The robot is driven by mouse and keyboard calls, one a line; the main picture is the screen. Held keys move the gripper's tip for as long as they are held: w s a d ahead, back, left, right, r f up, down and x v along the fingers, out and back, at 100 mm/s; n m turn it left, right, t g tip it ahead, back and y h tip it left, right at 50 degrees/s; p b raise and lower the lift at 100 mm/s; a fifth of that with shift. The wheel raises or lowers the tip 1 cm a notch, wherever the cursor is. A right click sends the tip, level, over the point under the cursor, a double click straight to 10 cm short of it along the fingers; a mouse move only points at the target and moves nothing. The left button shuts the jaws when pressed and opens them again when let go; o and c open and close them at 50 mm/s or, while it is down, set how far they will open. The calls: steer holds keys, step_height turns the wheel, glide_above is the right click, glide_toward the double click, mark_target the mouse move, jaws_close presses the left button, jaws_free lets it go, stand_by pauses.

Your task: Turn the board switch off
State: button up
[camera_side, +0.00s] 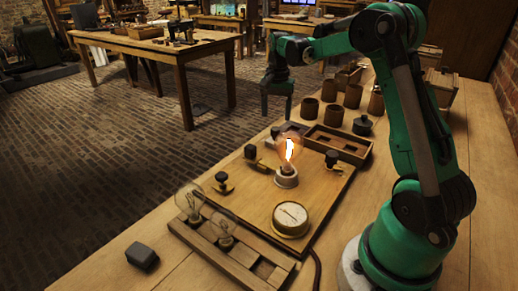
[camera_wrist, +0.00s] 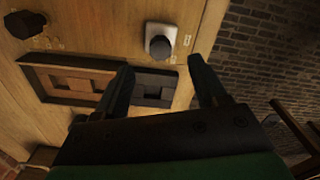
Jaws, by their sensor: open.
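The wooden board (camera_side: 262,190) lies on the bench with a lit bulb (camera_side: 288,152) in a white socket. A black knob on a pale plate, apparently the switch (camera_wrist: 160,42), shows in the wrist view beyond my fingertips. It seems to be the knob at the board's far left edge (camera_side: 250,153) in the side view; its on or off position is too small to read. Other black knobs stand at the near left (camera_side: 221,181) and far right (camera_side: 331,159). My gripper (camera_side: 277,105) is open and empty, above the far end of the board, apart from the switch; it also shows in the wrist view (camera_wrist: 160,80).
A compartment tray (camera_side: 350,153) and a dark block (camera_wrist: 155,88) lie beyond the board. Brown jars (camera_side: 331,116) and a dark lidded pot (camera_side: 362,126) stand behind. A round gauge (camera_side: 291,219) sits on the board; a rack (camera_side: 240,272) holds two unlit bulbs.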

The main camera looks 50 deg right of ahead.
mark_target(275, 129)
steer(key=shift+f, duration=2.35)
jaws_close()
